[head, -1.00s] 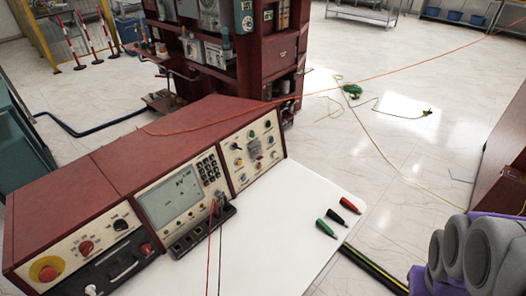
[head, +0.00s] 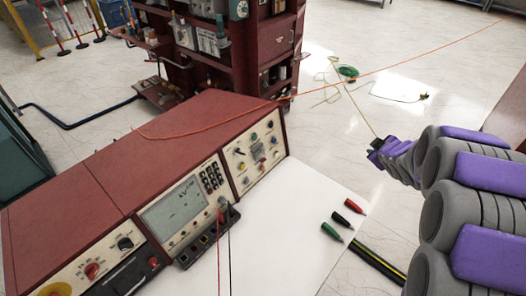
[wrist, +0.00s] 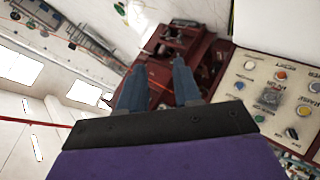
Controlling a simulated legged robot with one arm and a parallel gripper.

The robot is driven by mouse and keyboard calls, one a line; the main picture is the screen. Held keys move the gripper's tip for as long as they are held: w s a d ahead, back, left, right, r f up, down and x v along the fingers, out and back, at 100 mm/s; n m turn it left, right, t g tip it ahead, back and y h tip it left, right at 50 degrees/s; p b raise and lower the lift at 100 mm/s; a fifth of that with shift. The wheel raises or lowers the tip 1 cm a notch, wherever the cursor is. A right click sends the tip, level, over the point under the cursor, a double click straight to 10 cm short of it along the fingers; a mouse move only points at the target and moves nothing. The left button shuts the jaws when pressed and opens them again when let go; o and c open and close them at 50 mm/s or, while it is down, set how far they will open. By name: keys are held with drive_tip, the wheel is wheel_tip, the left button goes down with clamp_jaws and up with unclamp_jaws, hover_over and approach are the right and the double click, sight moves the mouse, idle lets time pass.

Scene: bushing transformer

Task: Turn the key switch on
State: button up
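The red control console (head: 150,150) stands on the white table at the left in the head view. Its right panel (head: 253,153) carries several small knobs and buttons, also visible in the wrist view (wrist: 272,98). Its left panel (head: 100,268) has a red knob (head: 92,271), a black knob (head: 125,243) and part of a yellow disc. I cannot tell which control is the key switch. My gripper (head: 374,154) is right of the console, apart from it, above the floor beyond the table. In the wrist view its two blue-grey fingers (wrist: 160,66) are spread with nothing between.
Red and black leads hang in front of the console. An orange cable (head: 350,78) crosses above the console. A red shelf unit (head: 240,50) stands behind it.

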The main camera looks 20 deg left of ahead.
drive_tip(key=w+a+f+n+y+p, duration=0.15)
drive_tip(key=a+f+n+y, duration=0.25)
drive_tip(key=a, duration=0.5)
drive_tip(key=n+g+y+p, duration=0.4)
drive_tip(key=n+g+y, duration=0.5)
drive_tip(key=y, duration=0.2)
approach(244, 154)
drive_tip(key=shift+m, duration=0.3)
drive_tip(key=a, duration=0.3)
drive_tip(key=a+b, duration=0.1)
drive_tip(key=a, duration=0.2)
drive_tip(key=a+b, duration=0.1)
drive_tip(key=a, duration=0.3)
drive_tip(key=shift+w+f, duration=0.25)
drive_tip(key=shift+w, duration=0.15)
drive_tip(key=shift+d+r, duration=0.1)
drive_tip(key=shift+d, duration=0.2)
clamp_jaws()
